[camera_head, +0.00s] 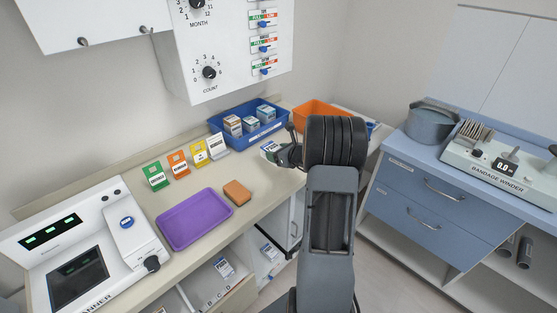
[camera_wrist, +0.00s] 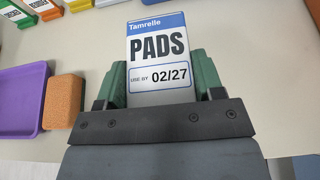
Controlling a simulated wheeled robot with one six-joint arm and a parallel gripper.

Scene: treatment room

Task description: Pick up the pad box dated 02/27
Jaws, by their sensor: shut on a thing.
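The pad box (camera_wrist: 158,50) is white with a blue band and reads "Tamrelle PADS, USE BY 02/27" in the wrist view. My gripper (camera_wrist: 160,85) is shut on it, with one green finger on each side. In the head view my gripper (camera_head: 287,150) is at the right part of the counter, partly behind my arm, and the pad box (camera_head: 270,149) shows just left of it. I cannot tell whether the box touches the counter.
A blue bin (camera_head: 248,136) holds several small boxes behind the gripper. An orange bin (camera_head: 318,109) is right of it. A purple tray (camera_head: 193,220) and a brown sponge-like block (camera_head: 237,193) lie to the left. Several coloured label stands line the back. Counter between block and gripper is clear.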

